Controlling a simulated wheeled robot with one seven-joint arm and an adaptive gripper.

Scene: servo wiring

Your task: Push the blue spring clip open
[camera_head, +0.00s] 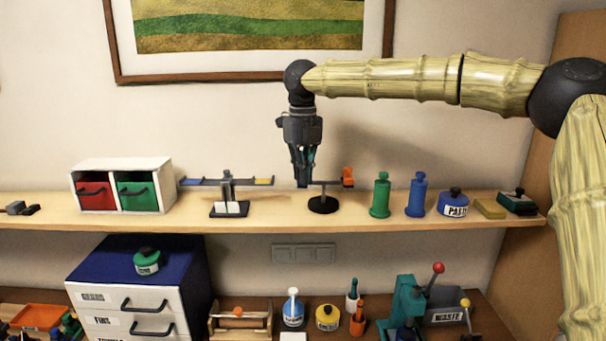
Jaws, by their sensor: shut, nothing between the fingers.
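A small stand with a round black base (323,205) is on the upper shelf and carries a short horizontal bar. A small blue piece, which looks like the blue spring clip (302,183), is at the bar's left end. An orange clip (347,177) is at its right end. My gripper (303,172) points straight down over the blue clip, with its fingers shut and empty. The fingertips are at or just above the clip and partly cover it. I cannot tell whether they touch it, or whether the clip is open.
Left of the stand is a balance-like bar on a black base (229,211), then a white box with red and green drawers (121,162). To the right are a green bottle (381,196), a blue bottle (417,196) and a paste jar (453,205). The wall is close behind.

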